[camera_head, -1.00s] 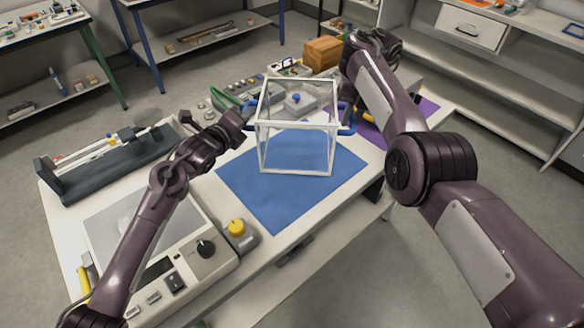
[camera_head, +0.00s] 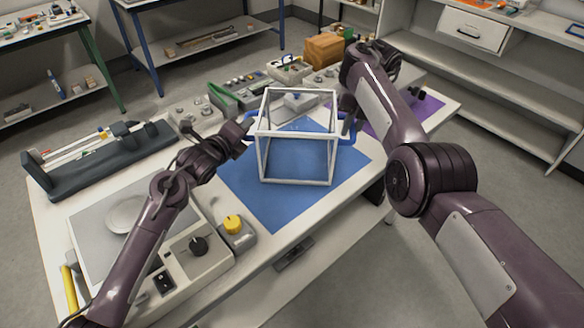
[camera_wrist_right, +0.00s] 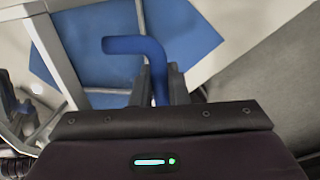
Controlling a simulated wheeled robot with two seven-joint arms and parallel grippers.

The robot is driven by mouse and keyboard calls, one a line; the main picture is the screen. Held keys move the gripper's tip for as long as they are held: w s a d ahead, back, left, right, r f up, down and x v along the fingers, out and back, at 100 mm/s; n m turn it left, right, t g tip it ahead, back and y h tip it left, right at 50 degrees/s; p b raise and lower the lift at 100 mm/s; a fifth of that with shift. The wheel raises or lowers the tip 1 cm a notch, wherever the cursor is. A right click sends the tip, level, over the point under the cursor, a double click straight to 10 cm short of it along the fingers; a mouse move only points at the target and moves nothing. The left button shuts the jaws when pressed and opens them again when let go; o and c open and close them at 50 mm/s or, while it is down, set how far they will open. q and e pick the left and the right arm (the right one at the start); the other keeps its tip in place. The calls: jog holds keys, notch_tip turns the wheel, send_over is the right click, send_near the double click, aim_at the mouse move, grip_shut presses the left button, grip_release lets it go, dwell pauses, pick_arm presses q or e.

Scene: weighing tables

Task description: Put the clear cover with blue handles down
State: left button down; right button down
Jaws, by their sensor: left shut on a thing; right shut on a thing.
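The clear cover (camera_head: 297,134) is a box with a white frame and see-through sides, with blue handles on its left and right. It is upright over the blue mat (camera_head: 270,205); I cannot tell whether its lower edge touches the mat. My left gripper (camera_head: 247,124) is shut on the left handle, which is partly hidden. My right gripper (camera_head: 347,125) is shut on the right handle (camera_head: 346,141). In the right wrist view the blue handle (camera_wrist_right: 135,45) runs down between the fingers of my right gripper (camera_wrist_right: 160,85), with the cover's white frame (camera_wrist_right: 52,50) to the left.
A scale (camera_head: 187,258) with a round pan (camera_head: 127,214) and a yellow-knobbed box (camera_head: 233,226) stand at the front left. A dark rack (camera_head: 100,163) is at the far left. Small devices and a brown box (camera_head: 325,48) line the back. A purple mat (camera_head: 425,107) lies right.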

pick_arm(q)
jog(key=c, duration=1.4)
grip_release()
jog(key=shift+f, duration=0.15)
pick_arm(e)
jog(key=c, duration=1.4)
grip_release()
jog(key=shift+f, duration=0.15)
pick_arm(q)
jog(key=o, duration=0.8)
jog(key=shift+s, duration=0.1)
jog(key=v, duration=1.2)
